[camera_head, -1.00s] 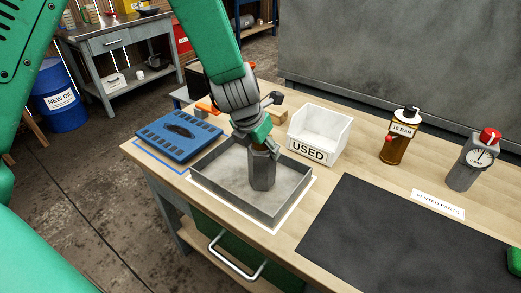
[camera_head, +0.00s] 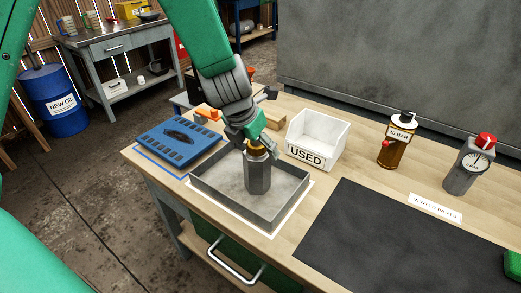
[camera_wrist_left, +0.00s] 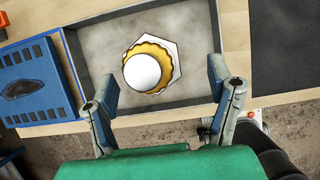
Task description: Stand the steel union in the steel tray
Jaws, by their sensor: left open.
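The steel union (camera_head: 257,174) stands upright inside the steel tray (camera_head: 291,207), a grey hexagonal body with a brass-coloured collar on top. In the left wrist view I look down on the union (camera_wrist_left: 148,68), with its white round top, yellow ring and hexagonal edge. The tray's floor (camera_wrist_left: 100,42) shows around it. My left gripper (camera_head: 254,143) is just above the union in the head view.
A blue slotted pad (camera_head: 178,137) lies left of the tray. A white bin marked USED (camera_head: 317,140) stands behind right. A dark mat (camera_head: 400,235) covers the front right.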

